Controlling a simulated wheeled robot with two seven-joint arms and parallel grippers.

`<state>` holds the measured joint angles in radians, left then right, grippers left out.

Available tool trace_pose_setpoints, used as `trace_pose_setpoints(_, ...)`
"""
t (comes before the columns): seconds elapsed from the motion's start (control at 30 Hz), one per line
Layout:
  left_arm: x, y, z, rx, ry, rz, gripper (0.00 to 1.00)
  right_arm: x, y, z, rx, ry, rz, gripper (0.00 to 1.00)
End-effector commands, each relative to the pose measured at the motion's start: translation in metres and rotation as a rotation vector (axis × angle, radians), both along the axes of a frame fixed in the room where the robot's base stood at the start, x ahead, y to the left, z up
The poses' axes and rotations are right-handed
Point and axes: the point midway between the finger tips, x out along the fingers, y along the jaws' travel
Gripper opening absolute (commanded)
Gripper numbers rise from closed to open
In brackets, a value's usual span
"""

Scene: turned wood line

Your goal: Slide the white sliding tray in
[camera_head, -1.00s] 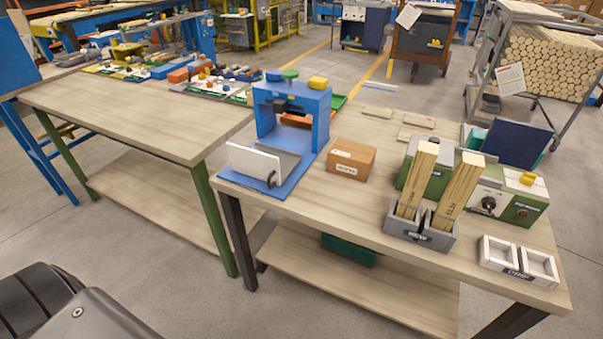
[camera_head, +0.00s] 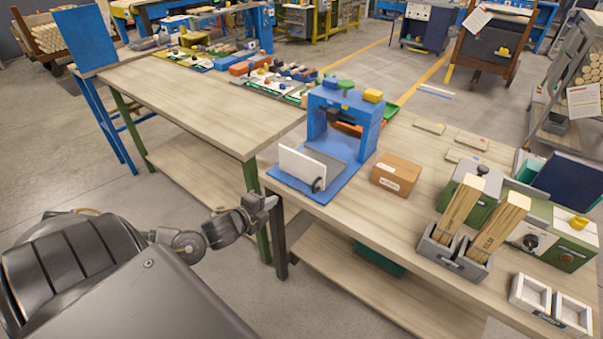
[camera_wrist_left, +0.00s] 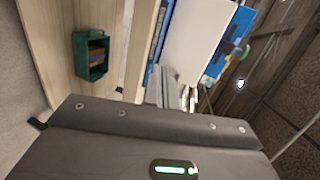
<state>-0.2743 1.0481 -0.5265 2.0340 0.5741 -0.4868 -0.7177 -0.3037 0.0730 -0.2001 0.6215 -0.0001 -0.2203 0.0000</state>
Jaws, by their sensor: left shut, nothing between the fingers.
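The white sliding tray (camera_head: 301,167) stands at the front of the blue press frame (camera_head: 345,102). Its upright white front plate is out from the frame's opening, with a grey bed between. A dark knob (camera_head: 318,184) is at the plate's lower right. My left gripper (camera_head: 271,202) is shut and empty, in front of the near table's left corner, apart from the tray. In the left wrist view the white plate (camera_wrist_left: 195,40) fills the upper middle, beyond the grey fingers (camera_wrist_left: 168,92). My right gripper is not in view.
A cardboard box (camera_head: 396,175) stands right of the press. Bins with wood sticks (camera_head: 456,249) and a white two-part tray (camera_head: 550,303) are farther right. A long table (camera_head: 185,98) stands at left. A green bin (camera_wrist_left: 92,55) sits on the lower shelf. Floor before the tables is clear.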

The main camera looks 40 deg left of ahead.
Motion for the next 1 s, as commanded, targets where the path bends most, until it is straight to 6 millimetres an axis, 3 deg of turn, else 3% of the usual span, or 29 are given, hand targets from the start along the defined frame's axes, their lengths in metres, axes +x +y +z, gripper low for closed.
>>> trace_pose_setpoints(0.03, 0.0, -0.006, 0.017, 0.013, -0.014, -0.025, 0.0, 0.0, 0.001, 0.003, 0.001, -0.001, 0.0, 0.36)
trace_pose_setpoints(0.13, -0.002, -0.013, 0.033, 0.029, -0.026, -0.05, 0.0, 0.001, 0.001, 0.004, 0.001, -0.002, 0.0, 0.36)
trace_pose_setpoints(0.47, 0.011, -0.014, 0.034, 0.03, -0.035, -0.053, 0.0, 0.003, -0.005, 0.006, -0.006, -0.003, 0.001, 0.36)
trace_pose_setpoints(1.0, 0.109, -0.012, 0.01, 0.029, -0.035, -0.053, 0.0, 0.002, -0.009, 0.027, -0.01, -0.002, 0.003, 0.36)
